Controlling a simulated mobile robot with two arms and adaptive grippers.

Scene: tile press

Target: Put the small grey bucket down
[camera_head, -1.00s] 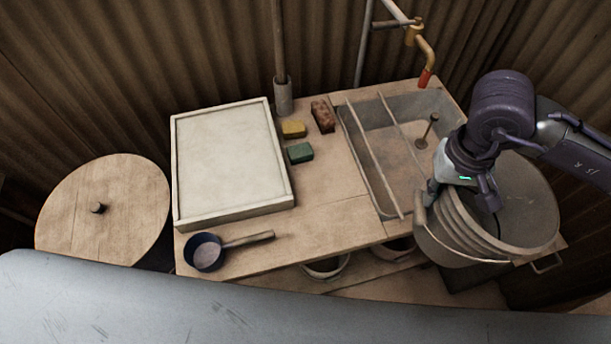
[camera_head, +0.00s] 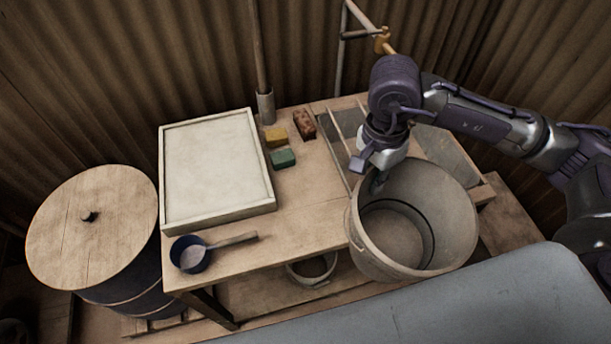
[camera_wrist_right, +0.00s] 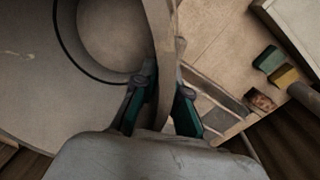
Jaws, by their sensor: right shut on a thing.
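The grey bucket (camera_head: 455,215) hangs from my right gripper (camera_head: 378,182) at the front right of the wooden table, in the head view. It is roughly upright, with its open mouth facing the camera and its inside empty. My right gripper is shut on the bucket's rim at its back left. In the right wrist view the two fingers (camera_wrist_right: 165,105) stand on either side of the bucket wall (camera_wrist_right: 163,60). Whether the bucket's base touches anything is hidden. My left gripper is not in view.
The table (camera_head: 305,215) holds a white framed board (camera_head: 215,165), a dark ladle (camera_head: 190,254), yellow (camera_head: 275,137) and green (camera_head: 283,158) blocks and a brown brick (camera_head: 304,125). A lidded barrel (camera_head: 90,225) stands left. Another bucket (camera_head: 313,268) sits on the lower shelf.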

